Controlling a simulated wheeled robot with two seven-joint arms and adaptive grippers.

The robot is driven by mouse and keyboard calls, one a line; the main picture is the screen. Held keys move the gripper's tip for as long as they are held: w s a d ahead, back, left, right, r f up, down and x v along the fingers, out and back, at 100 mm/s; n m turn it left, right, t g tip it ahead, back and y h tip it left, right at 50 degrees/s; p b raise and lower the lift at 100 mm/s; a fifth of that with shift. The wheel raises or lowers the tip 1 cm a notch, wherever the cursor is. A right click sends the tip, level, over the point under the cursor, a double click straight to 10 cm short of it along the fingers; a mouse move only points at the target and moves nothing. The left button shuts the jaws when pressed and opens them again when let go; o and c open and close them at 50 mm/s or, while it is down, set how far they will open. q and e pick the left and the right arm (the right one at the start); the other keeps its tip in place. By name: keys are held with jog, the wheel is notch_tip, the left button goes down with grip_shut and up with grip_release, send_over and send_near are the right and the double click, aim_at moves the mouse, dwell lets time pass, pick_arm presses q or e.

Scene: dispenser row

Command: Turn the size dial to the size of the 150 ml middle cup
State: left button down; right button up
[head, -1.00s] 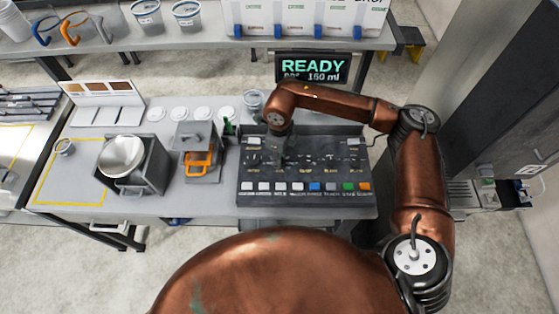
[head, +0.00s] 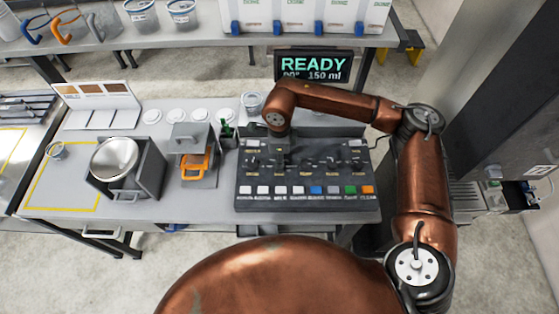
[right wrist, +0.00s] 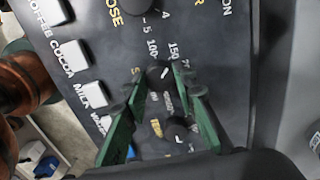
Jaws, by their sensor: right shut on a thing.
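The size dial (right wrist: 160,76) is a small dark knob on the sloped black panel (head: 305,205), with 100 and 150 printed above it in the right wrist view. Its white mark points up and right, toward 150. My right gripper (right wrist: 165,90) has its green fingers on both sides of the dial and is shut on it. In the head view my right arm's wrist hides the dial. My left gripper is not in view.
Another dark knob (right wrist: 180,133) sits close below the size dial. A row of coloured buttons (head: 316,190) lines the panel's front. Left of the panel stand an orange-handled device (head: 196,165) and a metal bowl (head: 115,157).

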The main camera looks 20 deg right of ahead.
jog(key=o, duration=1.2)
jog(key=shift+c, duration=0.2)
notch_tip(320, 180, up, 12)
jog(key=shift+r, duration=0.1)
